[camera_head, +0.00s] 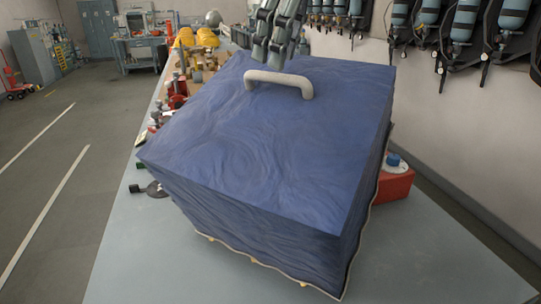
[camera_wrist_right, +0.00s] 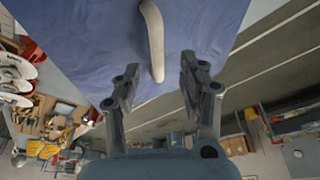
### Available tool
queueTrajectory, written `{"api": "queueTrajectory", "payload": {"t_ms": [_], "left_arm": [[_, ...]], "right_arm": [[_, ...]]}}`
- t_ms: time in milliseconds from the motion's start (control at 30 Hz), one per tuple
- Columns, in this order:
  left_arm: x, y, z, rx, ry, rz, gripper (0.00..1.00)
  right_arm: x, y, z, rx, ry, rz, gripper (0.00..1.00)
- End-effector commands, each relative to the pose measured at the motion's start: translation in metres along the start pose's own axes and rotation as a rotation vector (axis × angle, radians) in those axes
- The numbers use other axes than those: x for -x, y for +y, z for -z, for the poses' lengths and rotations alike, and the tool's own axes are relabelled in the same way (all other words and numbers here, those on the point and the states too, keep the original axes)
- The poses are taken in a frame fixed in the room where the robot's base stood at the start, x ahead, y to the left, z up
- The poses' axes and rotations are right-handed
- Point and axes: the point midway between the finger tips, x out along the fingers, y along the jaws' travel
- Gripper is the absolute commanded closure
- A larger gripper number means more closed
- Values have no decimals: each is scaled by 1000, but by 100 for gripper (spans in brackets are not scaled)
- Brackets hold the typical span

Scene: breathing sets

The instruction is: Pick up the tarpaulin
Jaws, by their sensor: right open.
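The tarpaulin (camera_head: 250,150) is a blue, wrinkled, box-shaped cover with a pale edge along its bottom, standing on the grey table. A cream handle (camera_head: 280,80) arches up from its top near the far edge. My right gripper (camera_head: 275,50) is above and just behind the handle, pointing down. In the right wrist view the gripper (camera_wrist_right: 158,82) is open, and the near end of the handle (camera_wrist_right: 153,40) shows in line with the gap between the fingers. Blue tarpaulin (camera_wrist_right: 90,40) fills the area beyond. What lies under the tarpaulin is hidden. My left gripper is not in view.
The grey table (camera_head: 120,260) has free room at the front and right. A red item with a blue knob (camera_head: 395,170) sits close to the tarpaulin's right side. Tools and yellow helmets (camera_head: 195,38) crowd the back left. Breathing sets (camera_head: 460,30) hang on the wall.

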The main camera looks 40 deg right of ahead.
Motion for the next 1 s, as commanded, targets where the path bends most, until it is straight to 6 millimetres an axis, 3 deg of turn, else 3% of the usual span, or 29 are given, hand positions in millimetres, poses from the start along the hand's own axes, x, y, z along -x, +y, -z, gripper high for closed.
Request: {"api": "queueTrajectory", "payload": {"t_ms": [100, 233, 533, 833, 1000], "left_arm": [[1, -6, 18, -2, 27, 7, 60], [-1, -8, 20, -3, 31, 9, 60], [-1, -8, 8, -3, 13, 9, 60], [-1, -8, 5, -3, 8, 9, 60], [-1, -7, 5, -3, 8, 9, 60]], "right_arm": [[-21, 2, -2, 1, -7, 2, 58], [-37, 2, -2, 1, -4, 1, 58], [-41, 2, -1, 1, 1, 2, 59], [-41, 2, -1, 1, 0, 2, 99], [-40, 2, -1, 1, 1, 1, 100]]}}
